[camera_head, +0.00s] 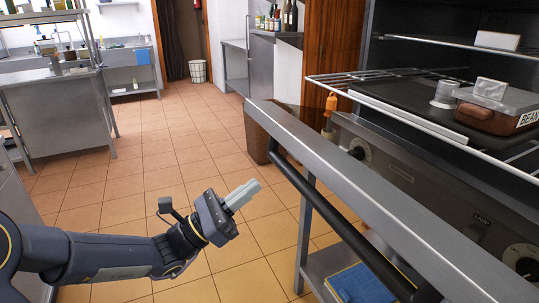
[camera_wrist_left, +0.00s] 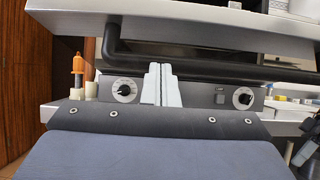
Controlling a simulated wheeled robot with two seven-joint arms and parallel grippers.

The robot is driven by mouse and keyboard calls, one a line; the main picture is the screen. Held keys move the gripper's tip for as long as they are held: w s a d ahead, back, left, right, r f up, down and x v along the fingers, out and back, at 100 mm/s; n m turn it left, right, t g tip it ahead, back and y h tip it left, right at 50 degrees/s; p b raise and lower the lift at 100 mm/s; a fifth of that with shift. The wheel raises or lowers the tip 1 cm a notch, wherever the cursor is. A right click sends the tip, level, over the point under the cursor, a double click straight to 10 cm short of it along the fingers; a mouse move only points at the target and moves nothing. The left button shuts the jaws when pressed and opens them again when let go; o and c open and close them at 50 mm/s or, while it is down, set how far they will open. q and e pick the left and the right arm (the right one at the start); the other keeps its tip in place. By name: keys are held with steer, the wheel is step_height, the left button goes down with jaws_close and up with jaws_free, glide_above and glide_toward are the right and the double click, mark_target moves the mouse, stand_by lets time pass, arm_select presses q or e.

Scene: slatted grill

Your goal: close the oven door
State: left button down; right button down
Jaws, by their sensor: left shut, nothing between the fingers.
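The oven door (camera_head: 320,155) is open in the head view and lies about level, its steel edge toward me. A black bar handle (camera_head: 335,220) runs under that edge. In the left wrist view the door (camera_wrist_left: 190,18) and its handle (camera_wrist_left: 205,66) cross above the knob panel. My left gripper (camera_head: 250,189) is shut and empty, left of the door and apart from it. Its pale fingers together also show in the left wrist view (camera_wrist_left: 160,72), pointing toward the handle and panel. My right gripper is not in view.
A wire rack (camera_head: 335,78) with a dark tray and containers is at the oven opening. Knobs (camera_head: 360,149) sit on the panel, near an orange-capped bottle (camera_head: 331,104). A blue item (camera_head: 358,285) lies on a lower shelf. Tiled floor (camera_head: 150,165) is clear to the left.

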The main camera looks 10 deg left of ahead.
mark_target(271, 157)
arm_select(q)
steer(key=w+d+r, duration=0.1)
steer(key=r, duration=0.1)
steer(key=w+d+r, duration=0.1)
steer(key=r, duration=0.1)
steer(key=w+d+r, duration=0.1)
steer(key=d+r, duration=0.1)
steer(key=shift+d+r+p, duration=0.1)
steer(key=shift+r+p, duration=0.05)
steer(key=shift+p, duration=0.2)
steer(key=shift+r, duration=0.1)
